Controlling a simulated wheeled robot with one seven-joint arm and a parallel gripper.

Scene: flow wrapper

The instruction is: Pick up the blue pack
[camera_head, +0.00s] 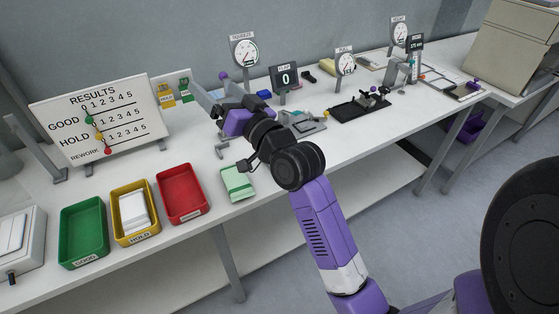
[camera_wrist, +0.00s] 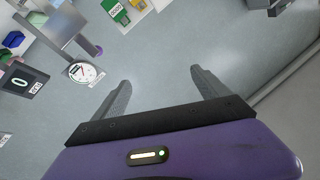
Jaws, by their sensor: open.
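A small blue pack (camera_head: 263,94) lies flat at the back of the bench in the head view, just left of the flap counter. A blue block, probably the same pack, shows at the left edge of the wrist view (camera_wrist: 12,42). My gripper (camera_wrist: 160,78) is open, with two grey fingers apart and nothing between them.
A flap counter (camera_head: 284,78) and a round gauge (camera_head: 244,50) stand near the pack. A results board (camera_head: 100,115) stands at left. Green (camera_head: 84,230), yellow (camera_head: 135,212) and red (camera_head: 181,193) trays line the front edge.

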